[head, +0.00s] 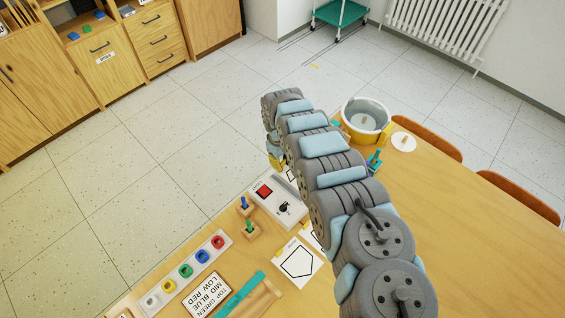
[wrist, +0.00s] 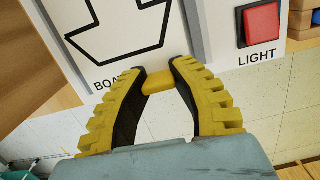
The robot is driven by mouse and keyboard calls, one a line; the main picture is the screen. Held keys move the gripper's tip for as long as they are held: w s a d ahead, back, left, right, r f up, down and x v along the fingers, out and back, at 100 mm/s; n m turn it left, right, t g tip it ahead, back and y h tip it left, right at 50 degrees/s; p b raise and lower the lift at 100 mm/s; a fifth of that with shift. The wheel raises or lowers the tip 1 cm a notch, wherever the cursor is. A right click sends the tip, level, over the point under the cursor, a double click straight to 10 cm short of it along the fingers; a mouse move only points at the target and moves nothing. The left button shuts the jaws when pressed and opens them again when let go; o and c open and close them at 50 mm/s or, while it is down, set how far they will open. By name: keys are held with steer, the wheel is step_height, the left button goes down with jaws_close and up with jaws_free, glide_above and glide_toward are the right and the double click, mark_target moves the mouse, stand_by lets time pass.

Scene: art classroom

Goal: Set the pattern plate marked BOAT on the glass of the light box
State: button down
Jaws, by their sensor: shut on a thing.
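In the wrist view my gripper (wrist: 158,82) is shut on the yellow grip tab (wrist: 158,81) of a white plate (wrist: 175,35). The plate carries a black boat outline and lettering that starts BOA; the rest is hidden by a finger. The light box (wrist: 282,30), with its red switch and the word LIGHT, is right beside the plate. In the head view the light box (head: 278,207) stands at the table's edge, and my arm hides much of its far end. My yellow gripper (head: 275,158) shows only partly there. I cannot tell whether the plate touches the glass.
A plate with a house-like outline (head: 297,262) lies nearer on the table. Small peg blocks (head: 251,232), a strip of coloured rings (head: 187,270), a lettered card (head: 207,293) and a teal strip (head: 241,294) lie to the left. A bucket (head: 365,120) and white disc (head: 403,142) stand beyond my arm.

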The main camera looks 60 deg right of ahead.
steer(key=shift+f, duration=0.6)
stand_by(0.6)
stand_by(0.3)
steer(key=c, duration=0.8)
jaws_free()
steer(key=shift+c, duration=0.2)
steer(key=shift+r, duration=0.1)
step_height(320, 180, up, 12)
steer(key=shift+w+d, duration=0.15)
steer(key=shift+w, duration=0.3)
